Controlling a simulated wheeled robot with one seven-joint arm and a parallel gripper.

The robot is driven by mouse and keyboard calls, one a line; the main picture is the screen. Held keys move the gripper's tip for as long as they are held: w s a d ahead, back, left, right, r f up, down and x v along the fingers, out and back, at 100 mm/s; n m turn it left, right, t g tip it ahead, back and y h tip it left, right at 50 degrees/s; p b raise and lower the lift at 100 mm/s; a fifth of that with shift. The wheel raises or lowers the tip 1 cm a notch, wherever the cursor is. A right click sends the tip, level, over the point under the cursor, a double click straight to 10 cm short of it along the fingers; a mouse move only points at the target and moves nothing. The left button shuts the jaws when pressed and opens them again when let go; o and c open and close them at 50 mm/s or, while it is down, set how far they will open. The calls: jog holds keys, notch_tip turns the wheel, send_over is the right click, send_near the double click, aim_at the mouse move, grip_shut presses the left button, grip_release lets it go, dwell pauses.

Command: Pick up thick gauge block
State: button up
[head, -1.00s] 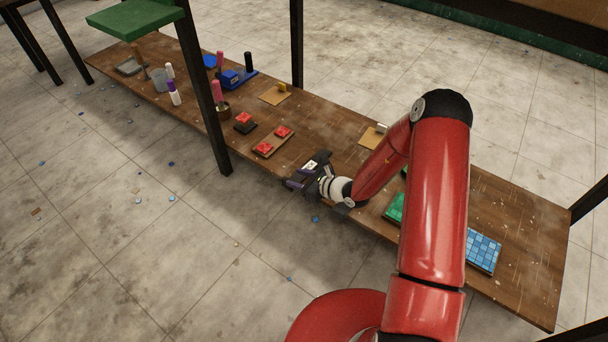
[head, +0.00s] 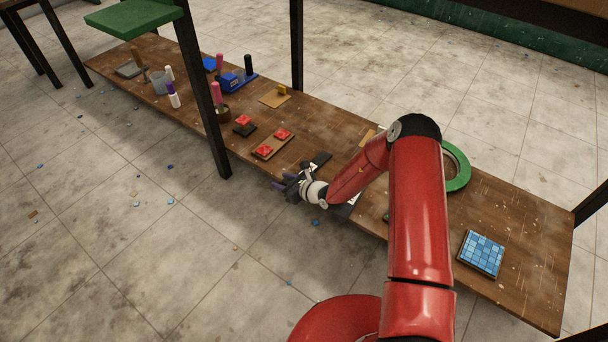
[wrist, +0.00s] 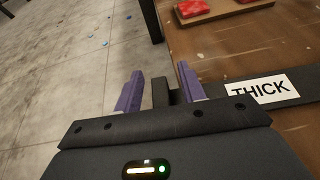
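The thick gauge block is a dark flat bar (wrist: 290,88) with a white "THICK" label, lying on the wooden bench in the wrist view. Its dark left end reaches between the purple fingers of my gripper (wrist: 158,92). The fingers stand apart on either side of a dark upright part there; I cannot tell whether either touches it. In the head view my gripper (head: 285,183) is low at the bench's front edge, and a dark bar (head: 321,159) shows just beyond it. My arm hides part of this area.
A board with red pieces (head: 272,144) lies just behind my gripper. A blue-tiled panel (head: 482,254) and a green ring (head: 459,171) are to the right. A dark post (head: 207,100) stands left at the front edge. Open floor (head: 130,260) lies in front.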

grip_shut()
jog(key=shift+r, duration=0.15)
dwell(0.4)
